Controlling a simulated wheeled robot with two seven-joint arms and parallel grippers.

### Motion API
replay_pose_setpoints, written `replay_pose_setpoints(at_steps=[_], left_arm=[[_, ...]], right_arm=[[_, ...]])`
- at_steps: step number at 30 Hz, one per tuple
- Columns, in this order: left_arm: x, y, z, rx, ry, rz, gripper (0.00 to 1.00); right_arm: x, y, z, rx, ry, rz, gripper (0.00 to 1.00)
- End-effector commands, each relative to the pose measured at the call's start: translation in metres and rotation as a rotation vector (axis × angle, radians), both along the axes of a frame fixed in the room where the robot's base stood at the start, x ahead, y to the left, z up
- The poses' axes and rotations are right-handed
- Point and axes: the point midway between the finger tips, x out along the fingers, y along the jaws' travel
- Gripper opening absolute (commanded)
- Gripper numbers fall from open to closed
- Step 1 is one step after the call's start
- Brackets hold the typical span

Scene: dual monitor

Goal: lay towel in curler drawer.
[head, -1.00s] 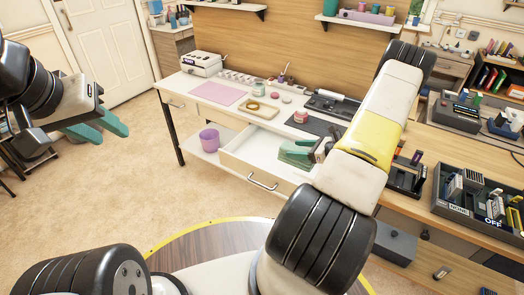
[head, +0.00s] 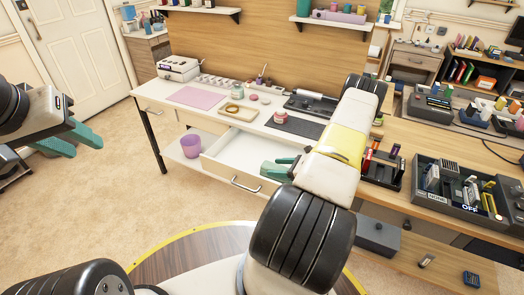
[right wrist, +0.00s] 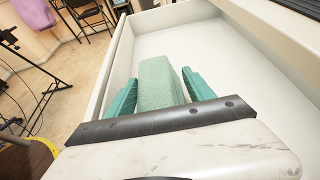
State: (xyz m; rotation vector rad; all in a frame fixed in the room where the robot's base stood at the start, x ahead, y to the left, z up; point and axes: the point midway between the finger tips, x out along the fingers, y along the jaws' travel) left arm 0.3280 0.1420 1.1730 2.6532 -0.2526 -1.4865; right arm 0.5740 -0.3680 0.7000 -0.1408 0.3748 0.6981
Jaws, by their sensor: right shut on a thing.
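The open curler drawer (head: 238,152) is white inside and slides out from under the white counter; its floor and walls also show in the right wrist view (right wrist: 222,48). My right gripper (head: 276,168) is at the drawer's right part. In the right wrist view, its teal fingers (right wrist: 157,92) are shut on a light green folded towel (right wrist: 158,80), held inside the drawer's outline. I cannot tell whether the towel touches the drawer floor. In the head view the towel is hard to tell from the fingers. My left gripper (head: 80,140) is open and empty, away at the left.
The counter holds a pink mat (head: 196,97), a wooden ring (head: 231,109), a pink-lidded jar (head: 280,117) and a dark mat (head: 300,126). A purple bin (head: 190,146) stands on the lower shelf. A dark organizer (head: 452,188) sits at the right. Floor at the left is clear.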

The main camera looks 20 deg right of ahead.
Motion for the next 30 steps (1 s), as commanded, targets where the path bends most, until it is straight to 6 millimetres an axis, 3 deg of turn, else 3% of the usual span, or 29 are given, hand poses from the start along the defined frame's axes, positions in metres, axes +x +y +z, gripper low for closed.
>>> replay_pose_setpoints(at_steps=[2,3,6,17,30], left_arm=[[0.0,0.0,0.0,0.0,0.0,0.0,0.36],[0.0,0.0,0.0,0.0,0.0,0.0,0.36],[0.0,0.0,0.0,0.0,0.0,0.0,0.36],[0.0,0.0,0.0,0.0,0.0,0.0,0.36],[0.0,0.0,0.0,0.0,0.0,0.0,0.36]], right_arm=[[0.0,0.0,-0.002,0.0,0.0,0.0,0.16],[0.0,0.0,-0.002,0.0,0.0,-0.001,0.68],[0.0,0.0,-0.002,0.0,0.0,0.0,0.83],[0.0,0.0,0.002,-0.001,-0.001,0.0,0.83],[-0.058,-0.051,0.033,-0.002,0.0,-0.003,0.83]])
